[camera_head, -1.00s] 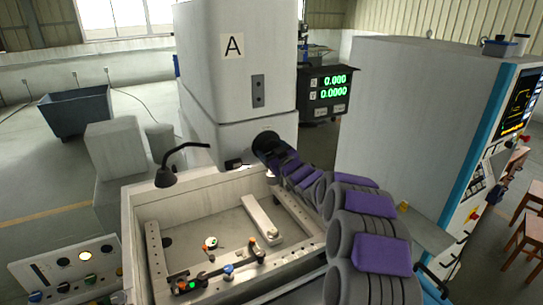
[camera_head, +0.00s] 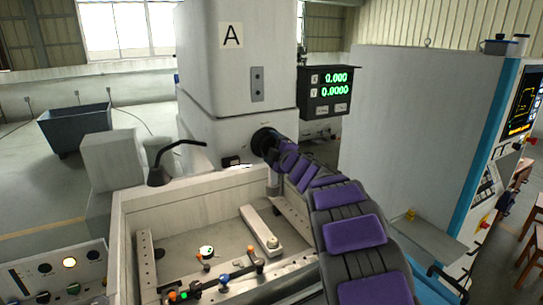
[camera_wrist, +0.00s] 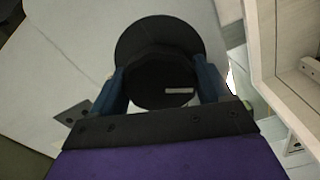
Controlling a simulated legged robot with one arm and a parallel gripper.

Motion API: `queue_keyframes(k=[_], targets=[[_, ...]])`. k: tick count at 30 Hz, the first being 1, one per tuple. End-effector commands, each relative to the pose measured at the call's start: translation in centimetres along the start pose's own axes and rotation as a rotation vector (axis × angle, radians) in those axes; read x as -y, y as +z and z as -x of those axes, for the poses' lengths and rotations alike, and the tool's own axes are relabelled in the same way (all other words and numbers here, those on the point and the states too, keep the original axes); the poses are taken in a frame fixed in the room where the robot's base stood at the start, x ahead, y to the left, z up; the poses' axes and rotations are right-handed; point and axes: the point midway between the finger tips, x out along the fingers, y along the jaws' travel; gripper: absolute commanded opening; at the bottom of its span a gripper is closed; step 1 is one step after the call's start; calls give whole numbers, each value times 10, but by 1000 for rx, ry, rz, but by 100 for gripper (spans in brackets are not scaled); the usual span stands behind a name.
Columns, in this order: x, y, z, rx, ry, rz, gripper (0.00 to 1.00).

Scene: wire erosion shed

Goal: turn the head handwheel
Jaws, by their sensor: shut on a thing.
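The head handwheel (camera_head: 264,140) is a black round wheel on the front of the white machine head (camera_head: 236,60), marked with the letter A. In the wrist view the black handwheel (camera_wrist: 160,50) fills the upper middle, with a small pale mark on its hub. My gripper (camera_wrist: 161,88) has one blue finger on each side of the hub and is shut on it. In the head view my gripper (camera_head: 272,148) is at the wheel, and my purple and grey arm hides part of it.
Below the head is an open work tank (camera_head: 130,215) with a clamp bar (camera_head: 262,230) and small fittings inside. A black lamp (camera_head: 160,175) bends over its back rim. A readout (camera_head: 325,92) hangs right of the head. A tall grey cabinet (camera_head: 420,120) stands right of my arm.

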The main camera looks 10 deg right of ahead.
Motion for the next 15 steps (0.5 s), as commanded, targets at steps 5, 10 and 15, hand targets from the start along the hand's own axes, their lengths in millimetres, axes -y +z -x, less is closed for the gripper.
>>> queue_keyframes(k=[5, 10, 15], targets=[[8, 5, 0, 6, -9, 170, 47], [7, 4, 0, 4, -7, 322, 47], [7, 4, 0, 3, -9, 452, 47]])
